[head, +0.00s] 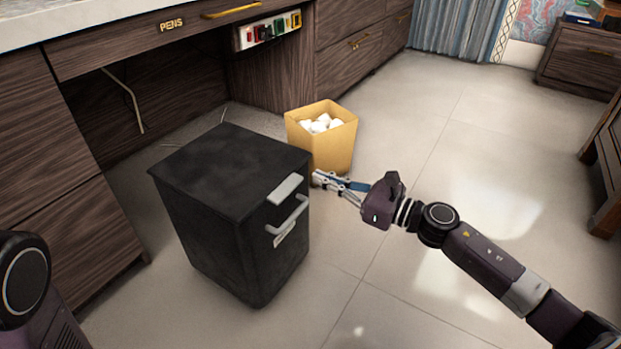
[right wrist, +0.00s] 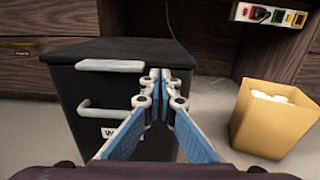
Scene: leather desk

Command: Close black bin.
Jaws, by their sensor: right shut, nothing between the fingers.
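The black bin (head: 240,215) stands upright on the floor in the head view. Its flat black lid (head: 232,165) lies level across the top, and I see no gap under it. A grey tab and a grey bar handle (head: 288,222) are on its front face, with a white label below. The bin also shows in the right wrist view (right wrist: 95,80). My right gripper (head: 318,179) is shut and empty beside the bin's front right edge; in the right wrist view its fingertips (right wrist: 165,76) overlap the bin's corner. I cannot tell whether they touch. My left gripper is out of view.
A yellow bin (head: 330,155) with white crumpled items stands behind my right gripper, close to the black bin. A wooden desk (head: 55,200) with drawers is behind and left. A strip of coloured switches (head: 268,32) is on the desk. Tiled floor (head: 450,130) is clear at right.

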